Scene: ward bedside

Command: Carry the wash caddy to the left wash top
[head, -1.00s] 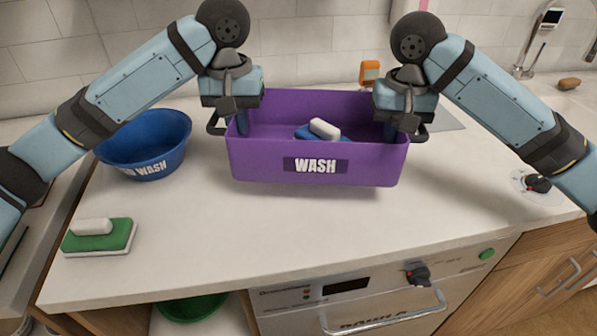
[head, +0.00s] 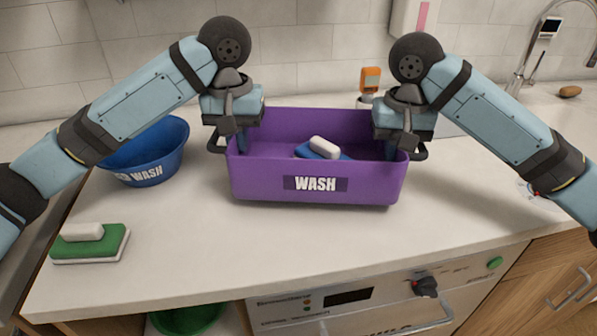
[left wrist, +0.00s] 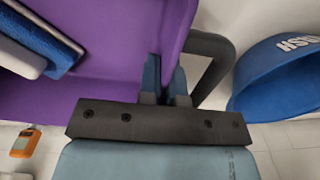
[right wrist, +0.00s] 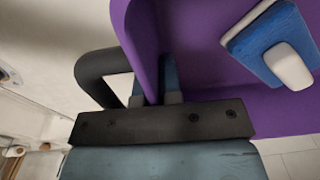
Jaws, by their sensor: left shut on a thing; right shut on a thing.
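The purple wash caddy (head: 315,190), with a WASH label on its front, is in the middle of the head view, level over the pale worktop (head: 250,255). I cannot tell whether its base touches the top. A blue sponge with a white bar (head: 324,148) lies inside it. My left gripper (head: 242,146) is shut on the caddy's left end wall by the dark handle; the left wrist view shows its fingers (left wrist: 166,80) astride the purple wall. My right gripper (head: 391,149) is shut on the right end wall, with its fingers (right wrist: 155,82) in the right wrist view.
A blue wash bowl (head: 150,165) stands left of the caddy. A green sponge with a white bar (head: 90,243) lies at the front left. An orange-topped object (head: 370,79) stands behind the caddy. The worktop in front of the caddy is clear. A green bowl (head: 187,318) sits below the counter.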

